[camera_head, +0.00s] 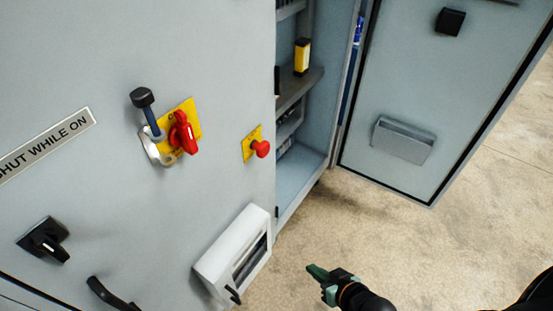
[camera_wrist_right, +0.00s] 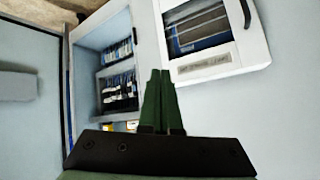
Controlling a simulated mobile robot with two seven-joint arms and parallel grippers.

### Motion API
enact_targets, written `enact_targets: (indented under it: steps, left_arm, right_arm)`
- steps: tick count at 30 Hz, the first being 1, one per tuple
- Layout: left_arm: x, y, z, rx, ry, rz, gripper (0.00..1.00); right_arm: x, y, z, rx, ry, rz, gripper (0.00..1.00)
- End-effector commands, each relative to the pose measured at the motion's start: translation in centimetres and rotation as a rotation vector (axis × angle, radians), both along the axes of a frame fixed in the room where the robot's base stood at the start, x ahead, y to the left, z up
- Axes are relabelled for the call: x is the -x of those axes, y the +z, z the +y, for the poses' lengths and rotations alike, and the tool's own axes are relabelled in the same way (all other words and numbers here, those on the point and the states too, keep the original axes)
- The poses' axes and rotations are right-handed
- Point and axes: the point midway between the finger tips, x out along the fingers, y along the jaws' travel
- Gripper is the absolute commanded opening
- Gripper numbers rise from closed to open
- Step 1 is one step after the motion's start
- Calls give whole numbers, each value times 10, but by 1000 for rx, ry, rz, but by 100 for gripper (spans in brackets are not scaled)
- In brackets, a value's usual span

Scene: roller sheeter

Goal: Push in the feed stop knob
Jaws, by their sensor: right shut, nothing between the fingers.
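The feed stop knob, a red mushroom-shaped knob (camera_head: 262,149), sticks out from a small yellow plate (camera_head: 250,143) on the grey cabinet front, close to its right edge. I cannot make out the knob in the right wrist view. My right gripper (camera_head: 314,271) is shut and empty, with dark green fingers. It is below and to the right of the knob, clear of it, with the floor behind it. Its shut fingers also show in the right wrist view (camera_wrist_right: 159,76). My left gripper is not in view.
A red rotary handle (camera_head: 183,133) with a hasp is left of the knob. A white windowed box (camera_head: 212,258) sticks out below the knob; it also shows in the wrist view (camera_wrist_right: 253,54). An open cabinet door (camera_head: 400,95) stands at the right. Floor (camera_head: 310,215) is clear between.

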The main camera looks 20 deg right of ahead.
Motion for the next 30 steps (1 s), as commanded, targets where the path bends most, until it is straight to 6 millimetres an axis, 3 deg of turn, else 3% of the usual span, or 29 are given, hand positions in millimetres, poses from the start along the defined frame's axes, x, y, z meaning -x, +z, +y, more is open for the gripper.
enact_targets:
  steps: [1, 5, 9, 13, 18, 21, 25, 30]
  left_arm:
    - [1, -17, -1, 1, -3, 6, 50]
    - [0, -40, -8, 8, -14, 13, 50]
    - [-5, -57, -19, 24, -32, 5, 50]
    - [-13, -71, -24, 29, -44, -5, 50]
    - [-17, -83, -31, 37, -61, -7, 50]
    - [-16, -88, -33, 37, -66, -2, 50]
    - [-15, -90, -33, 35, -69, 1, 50]
    - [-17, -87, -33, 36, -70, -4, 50]
  right_arm:
    - [-15, -6, -10, -67, -43, -10, 0]
    - [-52, 9, -33, -326, -163, -21, 0]
    - [-88, 44, -48, -637, -238, -35, 0]
    - [-112, 88, -56, -916, -243, -34, 0]
    - [-123, 144, -58, -1193, -191, -11, 0]
    - [-123, 166, -59, -1291, -158, 7, 0]
    - [-122, 182, -58, -1353, -134, 21, 0]
    - [-121, 186, -58, -1365, -130, 25, 0]
